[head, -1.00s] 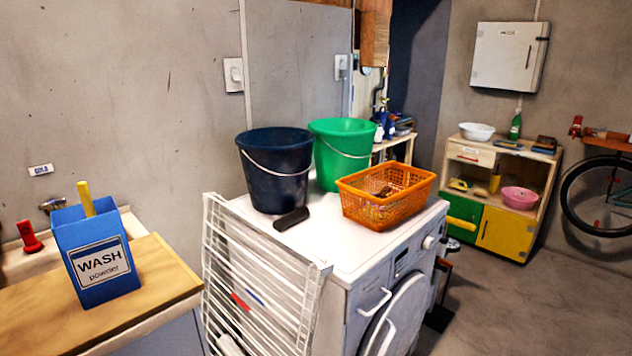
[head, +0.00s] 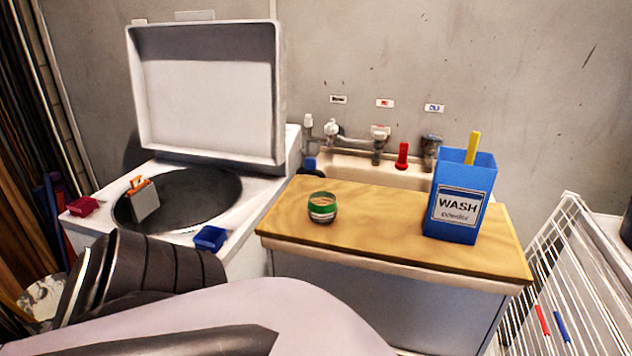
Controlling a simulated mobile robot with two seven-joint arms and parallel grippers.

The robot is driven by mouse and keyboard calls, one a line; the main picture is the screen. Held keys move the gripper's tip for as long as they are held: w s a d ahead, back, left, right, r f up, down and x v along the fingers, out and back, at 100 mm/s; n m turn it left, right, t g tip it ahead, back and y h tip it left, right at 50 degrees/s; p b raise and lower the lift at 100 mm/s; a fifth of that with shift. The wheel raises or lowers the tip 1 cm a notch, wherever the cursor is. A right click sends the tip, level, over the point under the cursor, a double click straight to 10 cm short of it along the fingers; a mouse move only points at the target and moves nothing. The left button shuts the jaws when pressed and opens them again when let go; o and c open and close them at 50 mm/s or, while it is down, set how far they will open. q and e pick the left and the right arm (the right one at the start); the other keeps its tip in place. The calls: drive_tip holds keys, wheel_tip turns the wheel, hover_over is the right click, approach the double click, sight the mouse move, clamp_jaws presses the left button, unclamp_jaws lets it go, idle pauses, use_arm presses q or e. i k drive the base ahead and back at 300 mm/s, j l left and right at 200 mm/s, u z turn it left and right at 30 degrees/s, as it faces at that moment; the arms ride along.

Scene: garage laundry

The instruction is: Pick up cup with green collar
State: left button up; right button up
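A small round cup with a green collar (head: 322,207) stands upright on the wooden board (head: 385,222) in the head view, left of the blue wash powder box. Its lower part is pale with a dark marking, and its inside looks tan. My arm crosses the lower left of the view, in front of the open washer and below the board. It is apart from the cup. Neither gripper's fingers can be made out in the view.
The blue wash powder box (head: 461,200) with a yellow handle stands on the board's right. Behind are a sink (head: 370,171) and taps. An open top-loading washer (head: 262,235) is left, a white drying rack (head: 570,270) right. The board's middle, right of the cup, is clear.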

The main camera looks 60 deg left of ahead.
sight(322, 207)
drive_tip(key=u, duration=2)
drive_tip(key=i+j+z, duration=0.1)
drive_tip(key=j, duration=0.5)
drive_tip(key=i+j+z, duration=0.1)
drive_tip(key=j, duration=0.45)
drive_tip(key=i+j, duration=0.2)
drive_tip(key=j, duration=0.4)
drive_tip(key=i+j+z, duration=0.15)
drive_tip(key=j, duration=0.45)
drive_tip(key=j+z, duration=0.1)
drive_tip(key=j, duration=0.5)
drive_tip(key=k+l+z, duration=0.15)
drive_tip(key=z, duration=0.25)
drive_tip(key=k+l+z, duration=0.1)
drive_tip(key=z, duration=0.35)
